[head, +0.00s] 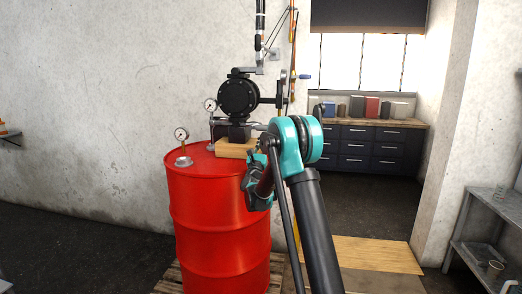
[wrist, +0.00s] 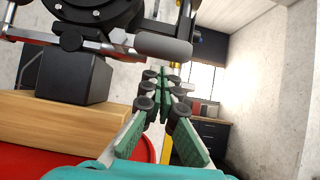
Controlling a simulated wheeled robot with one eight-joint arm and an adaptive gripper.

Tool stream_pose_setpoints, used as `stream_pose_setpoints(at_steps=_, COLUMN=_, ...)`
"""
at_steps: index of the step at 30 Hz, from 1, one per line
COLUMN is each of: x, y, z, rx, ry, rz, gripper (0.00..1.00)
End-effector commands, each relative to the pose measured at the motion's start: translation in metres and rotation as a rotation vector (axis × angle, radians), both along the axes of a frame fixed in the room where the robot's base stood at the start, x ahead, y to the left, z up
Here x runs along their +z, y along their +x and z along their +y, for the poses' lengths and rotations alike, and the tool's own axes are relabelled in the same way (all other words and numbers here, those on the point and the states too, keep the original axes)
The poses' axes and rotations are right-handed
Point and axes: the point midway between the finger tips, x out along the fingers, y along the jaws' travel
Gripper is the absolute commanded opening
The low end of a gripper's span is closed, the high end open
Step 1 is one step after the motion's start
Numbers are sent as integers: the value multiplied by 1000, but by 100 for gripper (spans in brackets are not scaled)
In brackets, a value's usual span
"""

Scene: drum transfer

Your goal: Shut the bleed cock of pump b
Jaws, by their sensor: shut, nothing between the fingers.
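A black pump (head: 238,97) stands on a wooden block (head: 236,148) on top of a red drum (head: 222,225). I see no label that marks it as pump b. In the wrist view the pump (wrist: 88,12) fills the upper left, and a grey rounded cylinder (wrist: 163,46) juts from its side. I cannot tell whether this is the bleed cock. My gripper (wrist: 163,78) is shut and empty, its green-padded fingertips appearing just below the cylinder; contact cannot be told. In the head view my arm hides the fingers.
A pressure gauge (head: 181,135) stands on the drum lid, left of the block. A blue-ended handle (head: 302,76) sticks out right of the pump. A hose (head: 259,25) hangs above. A workbench (head: 365,124) is far behind; a metal shelf (head: 490,235) is at right.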

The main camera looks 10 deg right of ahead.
Motion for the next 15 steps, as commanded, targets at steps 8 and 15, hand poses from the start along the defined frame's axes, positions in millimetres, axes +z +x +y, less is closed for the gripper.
stream_pose_setpoints(at_steps=8, x=10, y=1, z=0, rx=0, ry=0, rz=0, gripper=0)
stream_pose_setpoints(at_steps=15, x=10, y=1, z=0, rx=0, ry=-1, rz=0, gripper=0)
